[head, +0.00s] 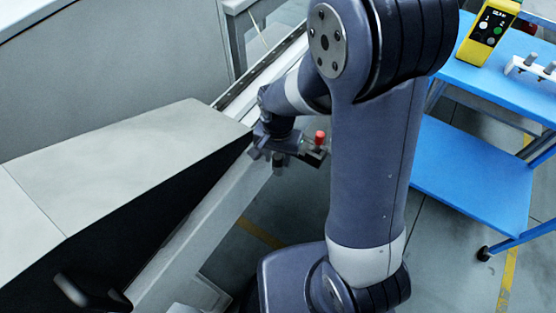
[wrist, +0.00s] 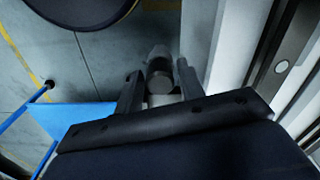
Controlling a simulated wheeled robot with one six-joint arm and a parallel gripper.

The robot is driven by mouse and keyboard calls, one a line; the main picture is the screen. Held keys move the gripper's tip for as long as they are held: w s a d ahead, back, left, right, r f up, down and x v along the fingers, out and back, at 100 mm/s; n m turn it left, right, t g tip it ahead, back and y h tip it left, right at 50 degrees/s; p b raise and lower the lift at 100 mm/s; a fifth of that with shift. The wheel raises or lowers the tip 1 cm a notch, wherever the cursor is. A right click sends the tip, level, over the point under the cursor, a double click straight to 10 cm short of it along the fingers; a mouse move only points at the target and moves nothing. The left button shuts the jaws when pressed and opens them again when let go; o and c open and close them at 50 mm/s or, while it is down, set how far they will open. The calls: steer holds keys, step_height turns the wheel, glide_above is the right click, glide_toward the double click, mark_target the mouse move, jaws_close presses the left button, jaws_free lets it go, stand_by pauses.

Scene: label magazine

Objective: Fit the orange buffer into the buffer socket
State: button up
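No plainly orange buffer shows in either view. My gripper (head: 268,146) is over the sloping light rail of the machine in the head view, small and partly merged with the dark parts around it. In the wrist view, its two dark fingers (wrist: 161,82) stand apart, with a grey cylinder with a black band (wrist: 160,66) between them. I cannot tell if the fingers touch it. A dark cylinder (head: 278,163) shows just below my gripper in the head view. A red-topped dark piece (head: 320,137) is just right of my gripper. I cannot make out the buffer socket.
A blue cart (head: 470,170) stands at the right. Its top shelf holds a yellow device (head: 488,30) and a white rack (head: 515,66) with grey pegs. A large grey machine cover (head: 130,150) is at the left. Open floor lies between machine and cart.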

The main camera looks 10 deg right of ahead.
steer(key=shift+c, duration=0.5)
steer(key=c, duration=0.6)
steer(key=shift+c, duration=0.2)
steer(key=shift+r, duration=0.15)
